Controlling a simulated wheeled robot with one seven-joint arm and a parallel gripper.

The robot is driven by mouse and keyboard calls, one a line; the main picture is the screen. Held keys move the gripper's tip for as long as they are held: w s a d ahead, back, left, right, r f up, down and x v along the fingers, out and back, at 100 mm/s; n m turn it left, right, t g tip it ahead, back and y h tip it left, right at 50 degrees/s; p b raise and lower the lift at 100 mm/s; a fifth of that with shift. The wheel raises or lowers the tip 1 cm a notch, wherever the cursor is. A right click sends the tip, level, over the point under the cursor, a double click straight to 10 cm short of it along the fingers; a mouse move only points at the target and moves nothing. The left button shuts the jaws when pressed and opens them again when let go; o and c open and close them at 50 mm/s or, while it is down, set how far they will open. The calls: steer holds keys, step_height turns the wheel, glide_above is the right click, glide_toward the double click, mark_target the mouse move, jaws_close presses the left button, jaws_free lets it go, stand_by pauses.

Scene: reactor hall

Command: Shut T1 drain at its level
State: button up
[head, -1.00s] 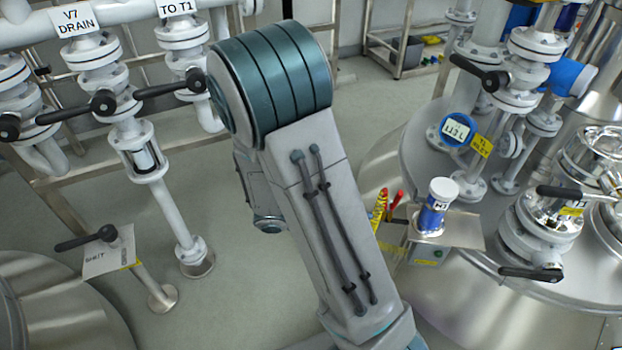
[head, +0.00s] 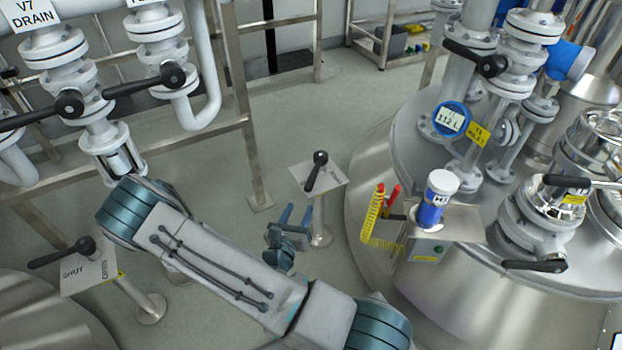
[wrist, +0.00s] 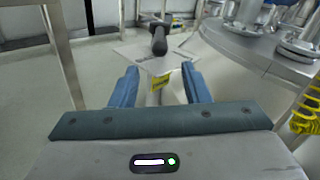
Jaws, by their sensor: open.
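A black lever (head: 317,172) sits on a small plate (head: 300,176) on a post, left of the steel tank (head: 366,210). The plate's lettering is too small to read surely. In the wrist view the lever (wrist: 159,42) stands straight ahead on its plate (wrist: 130,50), beyond my fingertips. My gripper (head: 295,213) is open and empty, in front of and left of the post in the head view; its fingers also frame the plate in the wrist view (wrist: 160,72). A round blue-rimmed display (head: 451,119) on the tank seems to read 112 L, beside a yellow T1 inlet tag (head: 478,133).
A bracket on the tank holds a blue-and-white container (head: 437,200), with a yellow coiled cord (head: 374,215) beside it. Another lever plate (head: 88,270), marked SHUT, stands at left. V7 drain piping (head: 75,90) lies upper left. Floor behind the post is clear.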

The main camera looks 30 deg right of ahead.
mark_target(312, 177)
steer(key=b+x, duration=0.3)
steer(key=x, duration=1)
jaws_close()
